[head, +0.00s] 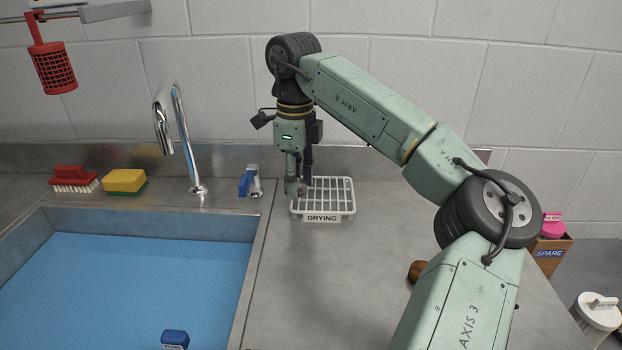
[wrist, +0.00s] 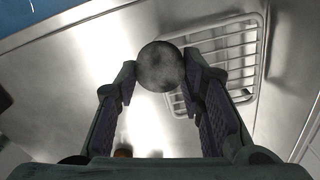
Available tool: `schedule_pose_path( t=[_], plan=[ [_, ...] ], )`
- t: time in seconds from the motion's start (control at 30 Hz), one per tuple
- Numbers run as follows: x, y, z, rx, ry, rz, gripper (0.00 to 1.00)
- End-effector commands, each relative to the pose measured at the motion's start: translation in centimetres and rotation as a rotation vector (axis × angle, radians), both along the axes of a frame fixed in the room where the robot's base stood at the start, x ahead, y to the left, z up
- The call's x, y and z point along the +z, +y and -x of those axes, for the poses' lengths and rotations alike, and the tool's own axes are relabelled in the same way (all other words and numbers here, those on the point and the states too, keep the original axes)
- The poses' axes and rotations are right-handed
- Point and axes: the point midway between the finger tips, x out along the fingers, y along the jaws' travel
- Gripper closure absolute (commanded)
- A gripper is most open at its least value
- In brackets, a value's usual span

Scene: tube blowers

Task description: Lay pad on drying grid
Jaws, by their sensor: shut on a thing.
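The drying grid (head: 336,193) is a white wire rack with a "DRYING" label, lying on the steel counter to the right of the sink. It also shows in the wrist view (wrist: 237,62), up and to the right. My gripper (head: 297,187) points down over the grid's left edge. In the wrist view my gripper (wrist: 162,82) is shut on a round dark grey pad (wrist: 161,66), held between the fingertips. The pad overlaps the grid's left edge in that view; I cannot tell its height above the grid. In the head view the pad is mostly hidden by the fingers.
A sink of blue water (head: 130,285) lies left, with a tap (head: 182,140) behind it. A yellow sponge (head: 125,181) and red brush (head: 73,179) sit at the back left. A brown round object (head: 417,271) is front right.

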Motion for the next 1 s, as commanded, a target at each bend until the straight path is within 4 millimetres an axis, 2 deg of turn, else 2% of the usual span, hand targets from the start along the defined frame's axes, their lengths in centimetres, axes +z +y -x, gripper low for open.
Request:
schedule_pose_path(
  t=[0.1, 0.4, 0.6, 0.97, 1.0],
  plan=[
    [0.0, -1.2, -1.3, -0.001, 0.002, -0.002, 0.75],
    [-0.4, -2.8, -3.0, -0.001, 0.002, -0.002, 0.75],
    [-3.6, -2.6, -2.9, 0.002, 0.001, -0.002, 0.75],
    [-4.3, -2.6, -2.9, 0.001, 0.0, 0.0, 0.75],
    [-4.3, -2.6, -2.9, 0.002, 0.0, -0.001, 0.63]
  ],
)
